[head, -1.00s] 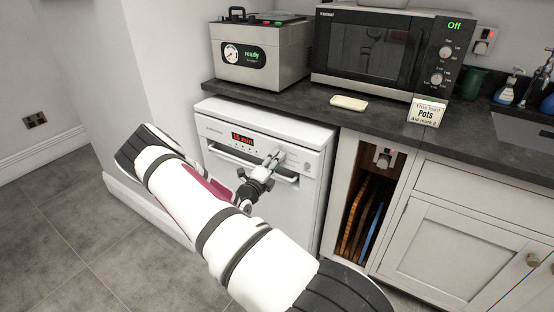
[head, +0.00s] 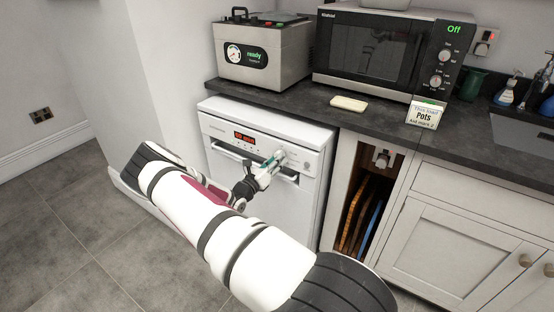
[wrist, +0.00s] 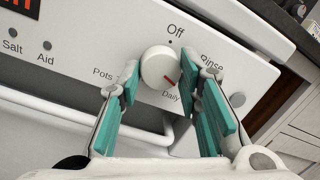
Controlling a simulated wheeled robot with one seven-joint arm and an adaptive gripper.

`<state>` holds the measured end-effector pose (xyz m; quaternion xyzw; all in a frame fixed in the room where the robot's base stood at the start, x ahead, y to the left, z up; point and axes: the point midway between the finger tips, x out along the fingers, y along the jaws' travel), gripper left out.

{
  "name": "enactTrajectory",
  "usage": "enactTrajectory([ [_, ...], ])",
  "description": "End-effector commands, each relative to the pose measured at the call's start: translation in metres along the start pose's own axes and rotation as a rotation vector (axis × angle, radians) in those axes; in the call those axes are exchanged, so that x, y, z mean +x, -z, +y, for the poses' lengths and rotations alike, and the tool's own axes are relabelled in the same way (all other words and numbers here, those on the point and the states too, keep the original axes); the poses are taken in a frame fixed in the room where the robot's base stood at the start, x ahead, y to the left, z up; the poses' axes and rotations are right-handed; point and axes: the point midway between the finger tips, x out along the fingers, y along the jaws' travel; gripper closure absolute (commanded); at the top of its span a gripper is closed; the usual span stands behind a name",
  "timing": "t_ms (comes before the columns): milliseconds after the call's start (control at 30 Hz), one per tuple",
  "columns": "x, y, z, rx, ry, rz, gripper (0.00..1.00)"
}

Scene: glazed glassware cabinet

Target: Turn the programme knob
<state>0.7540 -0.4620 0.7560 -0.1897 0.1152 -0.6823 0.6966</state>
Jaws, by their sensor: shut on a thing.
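The white programme knob (wrist: 160,66) is on the dishwasher's front panel. In the wrist view its labels read Off above, Rinse to the right, Daily below and Pots to the left. The knob's red mark points down and right, between Rinse and Daily. My gripper (wrist: 161,80) is shut on the knob, with a teal-padded finger on each side. In the head view my gripper (head: 273,163) is at the right part of the panel and hides much of the knob. The dishwasher (head: 300,133) has a lit red display (head: 245,137), too small to read surely.
A card (head: 424,115) on the worktop reads "This load Pots", with a further line. A microwave (head: 375,50) showing Off and a steel box unit (head: 262,55) showing "ready" stand above. The dishwasher handle recess runs just below the panel. Boards stand in the slot to the right.

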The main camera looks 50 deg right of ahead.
Motion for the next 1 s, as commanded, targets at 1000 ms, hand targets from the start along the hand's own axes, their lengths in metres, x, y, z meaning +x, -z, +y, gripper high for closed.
enactTrajectory([
  [1000, -0.0006, -0.003, 0.0014, 0.957, 0.069, 0.076, 0.96],
])
